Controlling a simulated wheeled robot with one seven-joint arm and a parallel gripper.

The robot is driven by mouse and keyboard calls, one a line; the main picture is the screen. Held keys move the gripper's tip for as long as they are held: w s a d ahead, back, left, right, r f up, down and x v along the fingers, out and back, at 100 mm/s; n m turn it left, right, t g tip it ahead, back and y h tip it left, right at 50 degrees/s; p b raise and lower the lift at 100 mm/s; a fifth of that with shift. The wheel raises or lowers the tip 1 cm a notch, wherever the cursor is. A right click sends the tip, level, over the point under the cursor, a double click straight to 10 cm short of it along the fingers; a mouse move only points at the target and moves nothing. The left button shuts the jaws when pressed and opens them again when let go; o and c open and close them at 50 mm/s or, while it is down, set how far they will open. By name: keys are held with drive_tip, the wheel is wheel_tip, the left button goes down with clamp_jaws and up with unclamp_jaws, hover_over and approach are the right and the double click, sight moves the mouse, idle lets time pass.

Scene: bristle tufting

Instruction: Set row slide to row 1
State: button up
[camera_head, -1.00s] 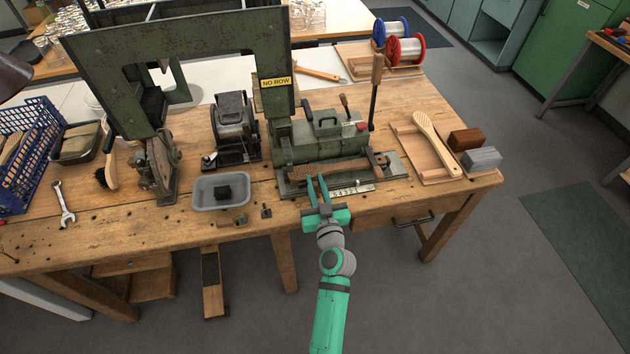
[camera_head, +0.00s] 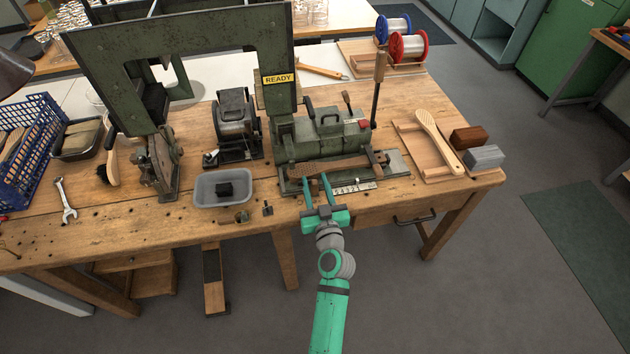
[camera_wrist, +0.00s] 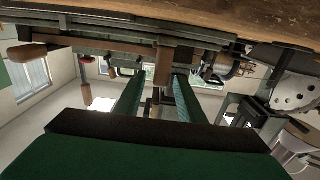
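The green tufting machine (camera_head: 325,138) stands on the bench, and its yellow sign (camera_head: 279,79) reads "READY". A pale numbered scale (camera_head: 354,187) lies along its front edge, with a small dark piece above it that may be the slide's pointer. A brown brush blank (camera_head: 318,170) lies across the machine's front. My gripper (camera_head: 316,179) is at the front edge, just left of the scale, fingers apart. In the wrist view my gripper (camera_wrist: 160,76) also shows a gap between its fingers. A brown part lies in line with the gap; I cannot tell whether it is touched.
A tall wooden-handled lever (camera_head: 379,72) rises at the machine's right. A wooden brush (camera_head: 437,140) lies on a board further right. The floor in front is clear.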

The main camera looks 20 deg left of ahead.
drive_tip(key=v, duration=1)
